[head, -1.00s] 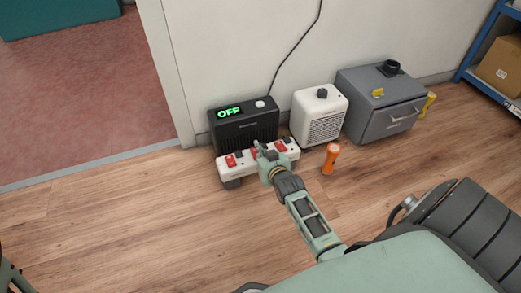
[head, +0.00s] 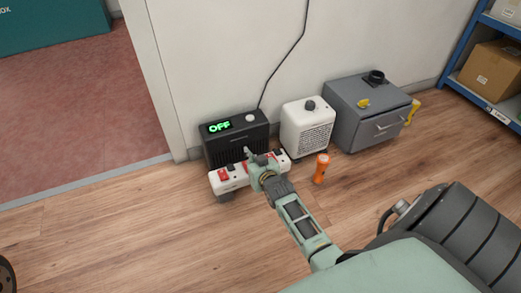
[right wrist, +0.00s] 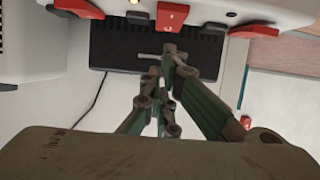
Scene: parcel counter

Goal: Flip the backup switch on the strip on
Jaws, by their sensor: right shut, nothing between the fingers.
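The white power strip (head: 236,186) lies on the floor against the front of a black box (head: 215,148), whose green display reads OFF. The strip carries red switches, one (head: 223,174) near its left end. My right gripper (head: 249,155) is shut and empty, held over the middle of the strip and hiding part of it. In the right wrist view the strip (right wrist: 210,9) crosses the top, with a red switch (right wrist: 172,15) just beyond the fingertips. I see no contact. Which switch is the backup one cannot be read. My left gripper is not in view.
A white heater (head: 308,132) and a grey box (head: 372,122) with yellow parts stand along the wall, right of the black box. An orange flashlight (head: 320,173) stands close to the strip's right end.

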